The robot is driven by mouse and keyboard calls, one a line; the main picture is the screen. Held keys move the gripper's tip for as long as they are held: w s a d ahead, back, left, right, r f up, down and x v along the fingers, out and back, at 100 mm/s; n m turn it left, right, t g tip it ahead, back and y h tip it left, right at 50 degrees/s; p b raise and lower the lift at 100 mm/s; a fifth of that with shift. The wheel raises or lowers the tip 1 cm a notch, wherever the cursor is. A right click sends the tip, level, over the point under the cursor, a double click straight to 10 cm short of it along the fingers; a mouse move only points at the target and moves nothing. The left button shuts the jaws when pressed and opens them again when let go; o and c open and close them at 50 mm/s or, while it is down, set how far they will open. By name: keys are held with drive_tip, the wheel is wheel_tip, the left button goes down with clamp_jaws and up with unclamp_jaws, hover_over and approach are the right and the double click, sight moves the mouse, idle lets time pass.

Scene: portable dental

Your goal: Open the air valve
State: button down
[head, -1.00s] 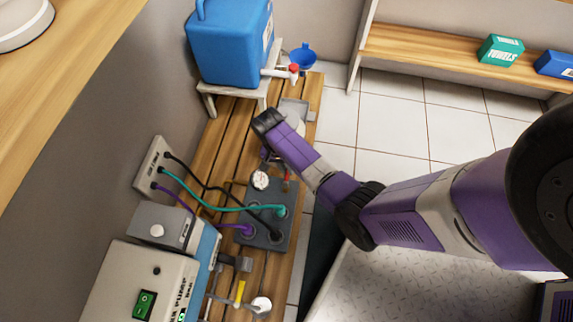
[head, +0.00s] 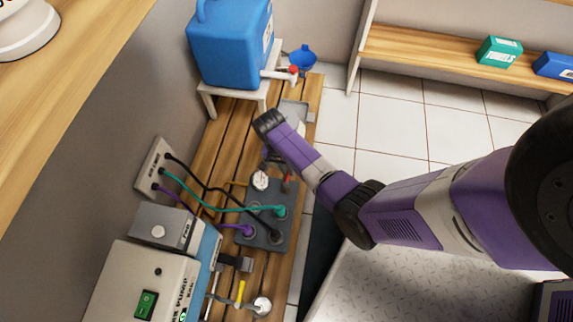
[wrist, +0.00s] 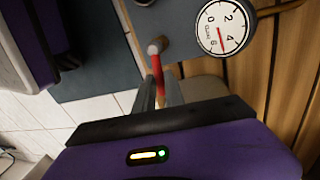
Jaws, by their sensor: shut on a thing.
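The air valve's red handle (wrist: 157,70) shows in the wrist view, running between my gripper's fingers (wrist: 158,92). The fingers are shut on it. In the head view the red handle (head: 287,182) is a small patch right of the gauge (head: 260,180). My gripper (head: 276,166) is partly hidden there behind my wrist. Whether the valve is open cannot be told.
A grey socket plate (head: 266,237) with purple, teal and black hoses lies on the wooden bench. The pump box (head: 130,285) stands lower left, the blue tank (head: 230,45) at the back. The tiled floor (head: 400,110) at right is clear.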

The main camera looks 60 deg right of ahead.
drive_tip(key=m+p, duration=0.1)
drive_tip(key=s+m+p, duration=0.1)
drive_tip(key=m, duration=0.1)
drive_tip(key=shift+s+d+r+y+p, duration=0.1)
drive_tip(key=shift+r+y+p, duration=0.15)
drive_tip(key=shift+y+p, duration=0.05)
drive_tip(key=m+p, duration=0.1)
drive_tip(key=s+m+p, duration=0.1)
drive_tip(key=shift+m+y, duration=0.3)
drive_tip(key=shift+m, duration=0.1)
drive_tip(key=m+p, duration=0.1)
drive_tip(key=s+m+p, duration=0.1)
drive_tip(key=m, duration=0.1)
drive_tip(key=m+p, duration=0.1)
drive_tip(key=shift+s+a+m+y, duration=0.25)
drive_tip(key=shift+s+m+y, duration=0.05)
drive_tip(key=shift+s+y, duration=0.1)
drive_tip(key=m+p, duration=0.1)
drive_tip(key=s+m+t+p, duration=0.1)
drive_tip(key=m, duration=0.1)
drive_tip(key=shift+a, duration=0.4)
drive_tip(key=shift+s+a+f+m+y+p, duration=0.15)
drive_tip(key=shift+m+p, duration=0.15)
drive_tip(key=shift+m, duration=0.3)
drive_tip(key=shift+s+a+m+y+p, duration=0.1)
drive_tip(key=shift+a+m+p, duration=0.15)
drive_tip(key=shift+m, duration=0.35)
drive_tip(key=shift+s+a+f+m+y+p, duration=0.1)
drive_tip(key=shift+m+p, duration=0.25)
drive_tip(key=shift+m, duration=0.25)
